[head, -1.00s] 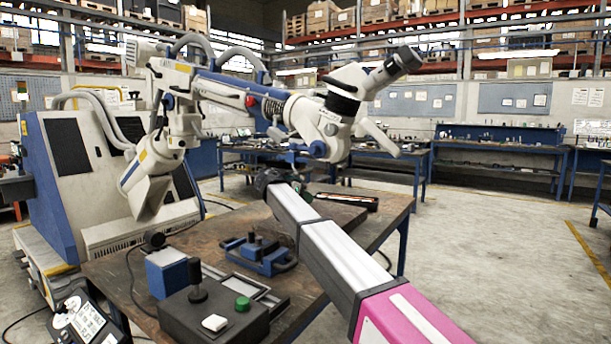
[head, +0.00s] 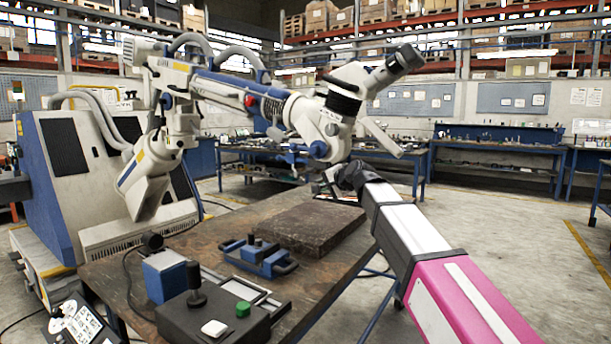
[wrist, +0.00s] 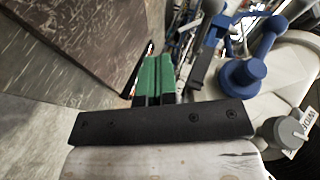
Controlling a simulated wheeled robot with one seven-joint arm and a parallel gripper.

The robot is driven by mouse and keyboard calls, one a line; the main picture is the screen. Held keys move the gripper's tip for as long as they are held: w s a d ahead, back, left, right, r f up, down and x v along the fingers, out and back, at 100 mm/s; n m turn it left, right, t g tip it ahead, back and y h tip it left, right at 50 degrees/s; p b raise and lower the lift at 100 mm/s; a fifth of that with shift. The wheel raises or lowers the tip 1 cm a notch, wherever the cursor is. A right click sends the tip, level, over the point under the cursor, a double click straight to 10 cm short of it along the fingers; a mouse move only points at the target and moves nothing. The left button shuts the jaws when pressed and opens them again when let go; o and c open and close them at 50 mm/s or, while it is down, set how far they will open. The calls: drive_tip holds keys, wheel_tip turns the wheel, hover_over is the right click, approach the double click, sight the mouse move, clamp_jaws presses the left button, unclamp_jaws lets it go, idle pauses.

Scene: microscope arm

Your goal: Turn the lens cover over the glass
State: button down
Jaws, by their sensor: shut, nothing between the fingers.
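The microscope head (head: 325,122) is white with a dark ring and an eyepiece, and hangs on a jointed arm above the table. On its underside are blue parts (head: 318,149); in the wrist view a blue round knob (wrist: 241,76) with a blue post shows at upper right. I cannot tell for certain which part is the lens cover, and the glass is not clearly visible. My gripper (head: 328,178) is just below the head in the head view. In the wrist view its green fingers (wrist: 153,78) are together and empty, left of the blue knob and apart from it.
The worktable holds a dark flat slab (head: 312,226), a blue clamp-like fixture (head: 258,256) and a control box (head: 215,318) with a joystick. The microscope's large base (head: 75,185) stands at left. Open floor lies to the right.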

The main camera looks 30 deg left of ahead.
drive_tip(key=d+r+m+t+y, duration=0.1)
drive_tip(key=d+r+m+y, duration=0.15)
drive_tip(key=d+r, duration=0.2)
approach(301, 173)
drive_tip(key=w+a, duration=0.3)
drive_tip(key=w, duration=0.1)
drive_tip(key=shift+s+a+f+n, duration=0.2)
drive_tip(key=shift+a+f, duration=0.1)
drive_tip(key=shift+a, duration=0.1)
drive_tip(key=shift+s+a+f+n, duration=0.15)
drive_tip(key=shift+s+a+f, duration=0.1)
drive_tip(key=shift+a, duration=0.15)
drive_tip(key=shift+s+a+f, duration=0.15)
drive_tip(key=shift+a, duration=0.45)
